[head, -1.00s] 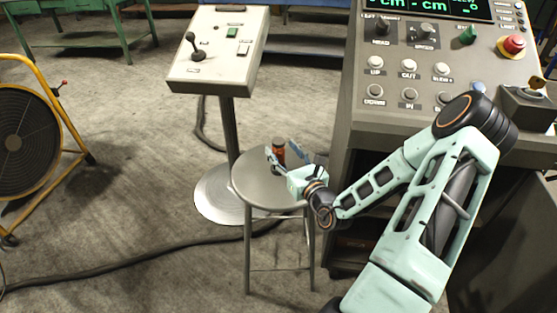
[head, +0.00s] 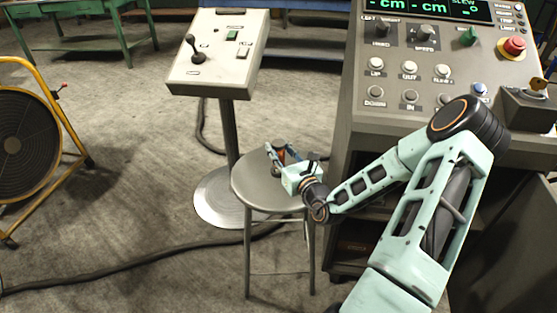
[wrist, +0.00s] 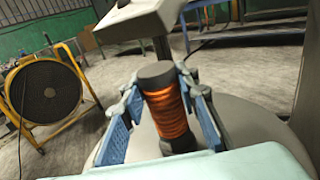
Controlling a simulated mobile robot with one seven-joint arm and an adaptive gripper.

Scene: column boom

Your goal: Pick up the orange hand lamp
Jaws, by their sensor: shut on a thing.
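The orange hand lamp (wrist: 166,112) stands upright on the round grey stool (head: 251,184). It has a ribbed orange middle with dark ends. In the head view the lamp (head: 279,147) is mostly hidden behind my gripper (head: 283,156). In the wrist view the blue fingers of my gripper (wrist: 163,113) are on both sides of the lamp, shut on it around its middle. The lamp's base looks to be at the stool top; I cannot tell if there is a gap under it.
A pedestal with a joystick panel (head: 216,50) stands behind the stool. A large control console (head: 420,120) is at the right. A yellow-framed fan (head: 30,140) is at the left. A cable (head: 130,262) lies on the floor.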

